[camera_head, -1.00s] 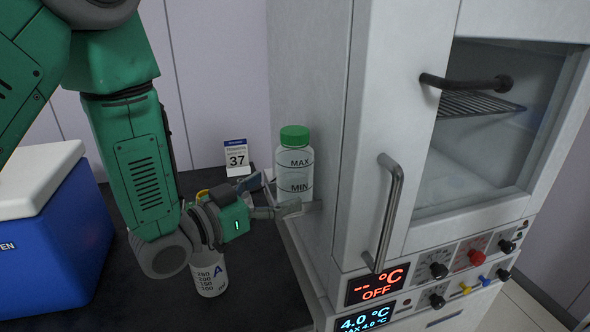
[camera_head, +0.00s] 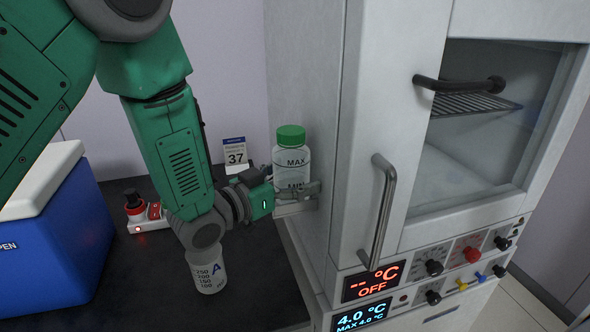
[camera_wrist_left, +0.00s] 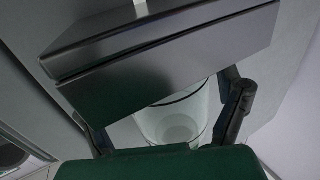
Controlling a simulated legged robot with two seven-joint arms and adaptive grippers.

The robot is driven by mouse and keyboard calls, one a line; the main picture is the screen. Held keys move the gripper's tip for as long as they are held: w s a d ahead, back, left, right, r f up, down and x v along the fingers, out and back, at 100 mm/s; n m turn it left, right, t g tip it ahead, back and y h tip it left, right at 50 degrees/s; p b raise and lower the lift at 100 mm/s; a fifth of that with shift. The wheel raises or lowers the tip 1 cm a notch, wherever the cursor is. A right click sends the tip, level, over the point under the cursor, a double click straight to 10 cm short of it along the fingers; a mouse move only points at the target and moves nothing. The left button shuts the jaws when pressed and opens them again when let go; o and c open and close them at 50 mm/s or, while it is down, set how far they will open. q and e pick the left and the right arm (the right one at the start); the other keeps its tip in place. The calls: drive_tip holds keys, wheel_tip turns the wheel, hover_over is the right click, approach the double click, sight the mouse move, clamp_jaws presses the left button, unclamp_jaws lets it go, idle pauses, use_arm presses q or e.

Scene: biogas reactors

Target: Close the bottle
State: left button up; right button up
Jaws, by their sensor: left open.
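The bottle (camera_head: 291,163) is clear with a green cap (camera_head: 291,135) on top and MAX and MIN marks. It stands upright on a small ledge (camera_head: 293,209) at the side of the grey cabinet. My left gripper (camera_head: 297,191) is open at the lower part of the bottle, with fingers around it near the MIN mark. In the left wrist view the clear bottle body (camera_wrist_left: 172,121) shows between the finger links; the cap is not visible there. I cannot tell whether the fingers touch the bottle. My right gripper is not in view.
A grey cabinet (camera_head: 345,120) with a door handle (camera_head: 383,205) stands close on the right. A beaker marked A (camera_head: 208,277) stands on the dark table below my arm. A blue cooler (camera_head: 50,235), a red button box (camera_head: 140,214) and a calendar card (camera_head: 235,153) are nearby.

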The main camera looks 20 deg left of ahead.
sight(280, 146)
use_arm(q)
drive_tip(key=shift+a, duration=0.25)
drive_tip(key=shift+c, duration=1.2)
drive_tip(key=shift+a, duration=0.2)
drive_tip(key=c, duration=1.6)
drive_tip(key=shift+o, duration=0.2)
drive_tip(key=shift+d, duration=0.1)
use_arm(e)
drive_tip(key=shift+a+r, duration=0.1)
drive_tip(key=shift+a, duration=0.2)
use_arm(q)
drive_tip(key=shift+d+r, duration=0.1)
drive_tip(key=shift+s+r, duration=0.1)
drive_tip(key=shift+r, duration=0.3)
drive_tip(key=r, duration=0.6)
drive_tip(key=shift+a, duration=0.25)
drive_tip(key=s+a+b, duration=0.1)
drive_tip(key=s+a, duration=1)
drive_tip(key=a, duration=0.5)
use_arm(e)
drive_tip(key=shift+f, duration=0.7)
